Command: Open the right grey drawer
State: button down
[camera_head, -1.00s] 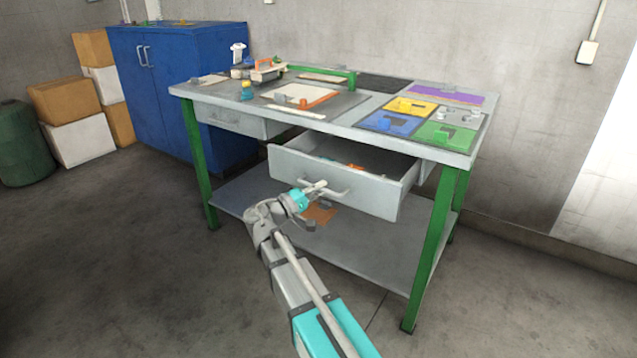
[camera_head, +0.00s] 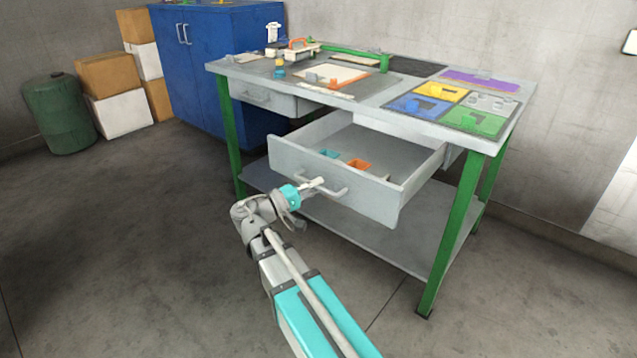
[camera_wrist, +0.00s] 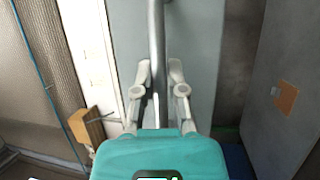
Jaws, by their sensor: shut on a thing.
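The right grey drawer (camera_head: 345,176) is pulled well out from under the workbench top in the head view, and its inside shows. Its bar handle (camera_head: 338,192) runs across the drawer front. My gripper (camera_head: 316,185) is at the left part of this handle and is shut on it. In the wrist view the handle (camera_wrist: 157,45) runs down between the two fingers of my gripper (camera_wrist: 159,90), with the grey drawer front (camera_wrist: 198,50) behind. A teal item (camera_head: 329,153) and an orange item (camera_head: 360,164) lie in the drawer. The left grey drawer (camera_head: 262,96) is shut.
The workbench (camera_head: 372,97) has green legs and a lower shelf (camera_head: 395,238). Tools and coloured plates lie on top. A blue cabinet (camera_head: 225,60), boxes (camera_head: 122,113) and a green barrel (camera_head: 60,115) stand at left. The floor in front is clear.

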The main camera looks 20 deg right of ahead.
jog(key=shift+w+a, duration=0.1)
jog(key=shift+w, duration=0.3)
jog(key=c, duration=1)
grip_release()
jog(key=o, duration=0.3)
jog(key=shift+s, duration=0.1)
jog(key=shift+s, duration=0.15)
